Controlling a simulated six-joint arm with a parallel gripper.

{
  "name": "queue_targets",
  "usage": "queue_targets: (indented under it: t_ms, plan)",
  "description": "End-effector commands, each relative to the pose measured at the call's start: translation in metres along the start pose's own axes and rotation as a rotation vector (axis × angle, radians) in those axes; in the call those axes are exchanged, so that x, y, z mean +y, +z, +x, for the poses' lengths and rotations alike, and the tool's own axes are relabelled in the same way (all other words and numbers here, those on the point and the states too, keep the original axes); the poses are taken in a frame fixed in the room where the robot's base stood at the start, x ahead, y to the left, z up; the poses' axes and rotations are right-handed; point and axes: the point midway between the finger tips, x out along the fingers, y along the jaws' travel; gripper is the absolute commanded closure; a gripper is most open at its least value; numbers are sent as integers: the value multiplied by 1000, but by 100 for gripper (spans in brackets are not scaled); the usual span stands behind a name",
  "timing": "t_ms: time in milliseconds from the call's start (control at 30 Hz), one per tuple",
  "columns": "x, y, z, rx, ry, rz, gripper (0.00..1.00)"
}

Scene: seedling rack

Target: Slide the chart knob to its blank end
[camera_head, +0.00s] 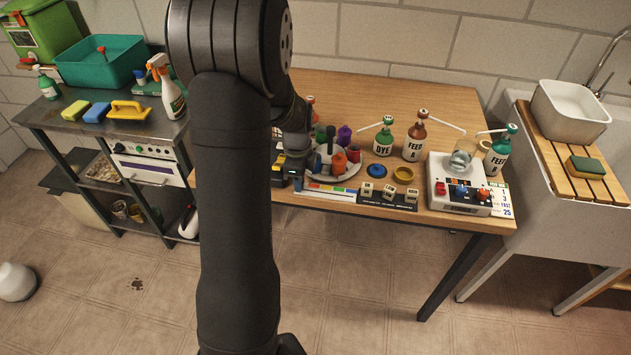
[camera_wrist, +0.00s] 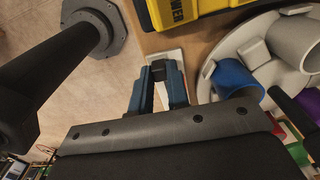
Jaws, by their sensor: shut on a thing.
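The chart (camera_head: 331,197) is a pale strip with a row of colour patches, lying near the table's front edge in the head view. Its left end is partly hidden by my gripper (camera_head: 296,183). In the wrist view, my gripper (camera_wrist: 159,77) has its blue-grey fingers closed around a small dark piece, the chart knob (camera_wrist: 158,70), over the white chart (camera_wrist: 173,57). The knob is hidden in the head view. The gripper is at the chart's left end, but I cannot tell exactly where the knob sits along its slot.
A round pale holder with coloured vials (camera_head: 338,162) stands just behind the chart, close to the gripper; it also shows in the wrist view (camera_wrist: 243,40). A yellow and black case (camera_wrist: 190,8) is close by. A block of labelled cubes (camera_head: 388,199) stands right of the chart.

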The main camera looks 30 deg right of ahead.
Motion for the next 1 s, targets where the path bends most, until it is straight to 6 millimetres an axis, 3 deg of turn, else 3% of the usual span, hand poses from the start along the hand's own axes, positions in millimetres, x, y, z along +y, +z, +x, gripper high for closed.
queue_targets:
  t_ms: [300, 333, 433, 467, 767, 867, 1000]
  plan:
    - [-1, 4, -1, -3, -2, 0, 100]
    - [-1, 4, -1, -4, -2, 0, 83]
    - [-1, 4, 0, -3, -2, 0, 63]
    - [0, 4, 0, -3, -2, 0, 62]
    - [0, 3, -2, -2, -1, 0, 62]
    - [-1, 3, -11, -2, -2, 0, 62]
    - [-1, 3, -37, -2, -6, 0, 62]
